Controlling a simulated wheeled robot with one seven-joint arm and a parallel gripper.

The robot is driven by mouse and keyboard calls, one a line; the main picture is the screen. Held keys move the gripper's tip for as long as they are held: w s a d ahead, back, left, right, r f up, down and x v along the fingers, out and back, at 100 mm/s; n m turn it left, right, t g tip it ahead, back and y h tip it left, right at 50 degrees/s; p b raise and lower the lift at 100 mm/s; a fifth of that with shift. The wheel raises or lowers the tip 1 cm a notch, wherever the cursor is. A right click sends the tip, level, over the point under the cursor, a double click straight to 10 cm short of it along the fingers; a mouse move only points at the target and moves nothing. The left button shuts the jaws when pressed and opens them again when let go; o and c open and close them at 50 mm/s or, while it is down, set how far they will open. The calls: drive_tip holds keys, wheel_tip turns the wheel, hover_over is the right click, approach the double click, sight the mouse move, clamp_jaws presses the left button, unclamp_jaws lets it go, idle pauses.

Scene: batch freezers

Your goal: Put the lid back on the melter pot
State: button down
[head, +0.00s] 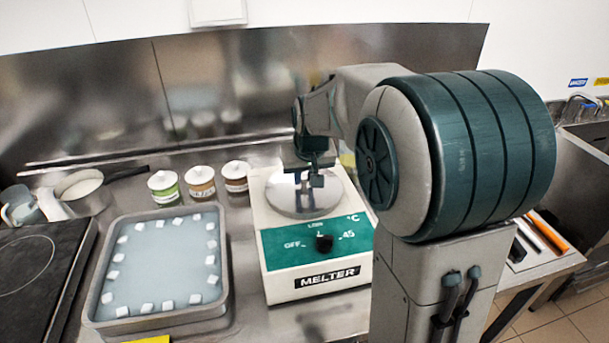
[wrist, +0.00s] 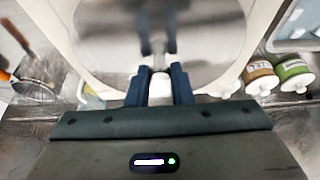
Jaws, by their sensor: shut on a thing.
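The white melter (head: 318,281) with a green front panel and a dial stands on the steel counter in the head view. The shiny round metal lid (head: 287,200) is over the melter's top and hides the pot opening. I cannot tell whether it rests on the rim or hangs just above it. My gripper (head: 311,180) points down at the lid's middle. In the wrist view my gripper (wrist: 160,78) has its two blue fingers shut on the lid's pale knob (wrist: 160,86), with the lid (wrist: 205,45) mirroring them.
Left of the melter is a grey tray (head: 91,302) of pale liquid edged with white cubes. Three lidded jars (head: 201,183) stand behind, between tray and melter. A saucepan (head: 80,184) and a dark hob (head: 35,262) are far left. A steel back wall (head: 240,90) closes the rear.

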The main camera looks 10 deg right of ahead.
idle(0.3)
drive_tip(key=c, duration=0.7)
unclamp_jaws()
drive_tip(key=shift+r, duration=0.15)
drive_tip(key=shift+r+p, duration=2.45)
drive_tip(key=shift+r, duration=0.95)
clamp_jaws()
